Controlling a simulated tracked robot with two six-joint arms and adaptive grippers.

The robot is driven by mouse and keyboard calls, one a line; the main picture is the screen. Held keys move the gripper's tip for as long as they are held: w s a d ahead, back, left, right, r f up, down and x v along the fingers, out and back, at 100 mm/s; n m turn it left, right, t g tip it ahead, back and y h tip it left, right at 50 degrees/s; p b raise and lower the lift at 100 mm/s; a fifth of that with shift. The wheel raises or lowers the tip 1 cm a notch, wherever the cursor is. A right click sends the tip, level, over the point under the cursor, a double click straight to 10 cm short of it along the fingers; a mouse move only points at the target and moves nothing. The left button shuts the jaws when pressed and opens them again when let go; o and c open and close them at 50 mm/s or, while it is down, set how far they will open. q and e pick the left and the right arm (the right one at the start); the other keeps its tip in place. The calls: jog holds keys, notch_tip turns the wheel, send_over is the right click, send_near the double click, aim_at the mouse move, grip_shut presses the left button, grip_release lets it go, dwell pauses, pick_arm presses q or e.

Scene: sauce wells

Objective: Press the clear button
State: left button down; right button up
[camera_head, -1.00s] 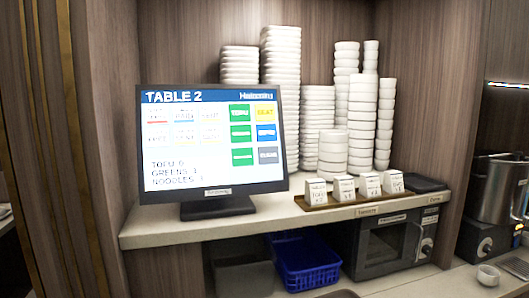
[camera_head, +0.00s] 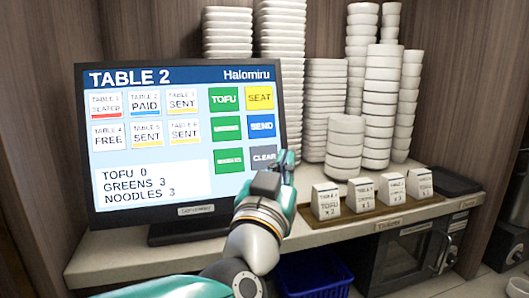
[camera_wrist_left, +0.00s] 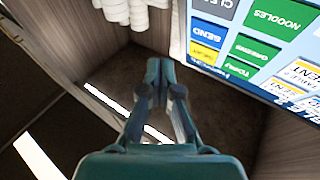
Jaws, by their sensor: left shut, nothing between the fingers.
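The order screen (camera_head: 140,145) stands on the shelf, headed TABLE 2, reading TOFU 0, GREENS 3, NOODLES 3. The grey CLEAR button (camera_head: 263,157) is at the lower right of its button grid, under the blue SEND button (camera_head: 262,126). My left gripper (camera_head: 287,158) is shut and empty, its tips just right of the CLEAR button by the screen's right edge; whether they touch is unclear. In the left wrist view the gripper (camera_wrist_left: 160,62) is shut, and the screen shows upside down with part of the CLEAR button (camera_wrist_left: 217,6). My right gripper is not in view.
Tall stacks of white bowls (camera_head: 380,100) stand behind and right of the screen. A brown tray (camera_head: 375,217) with several small labelled cards is on the shelf to the right. A blue basket (camera_head: 312,278) and a microwave (camera_head: 405,255) sit below the shelf.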

pick_arm(q)
jog(key=shift+s+a+r, duration=0.1)
jog(key=shift+s+r, duration=0.05)
jog(key=b, duration=0.3)
send_near(273, 148)
jog(key=w+d+r, duration=0.2)
jog(key=w, duration=0.1)
jog(key=shift+w+a+f, duration=0.15)
jog(key=shift+w+f, duration=0.15)
jog(key=shift+w, duration=0.35)
jog(key=shift+w, duration=0.1)
dwell(1.0)
jog(key=shift+w+a, duration=0.1)
jog(key=shift+w, duration=0.2)
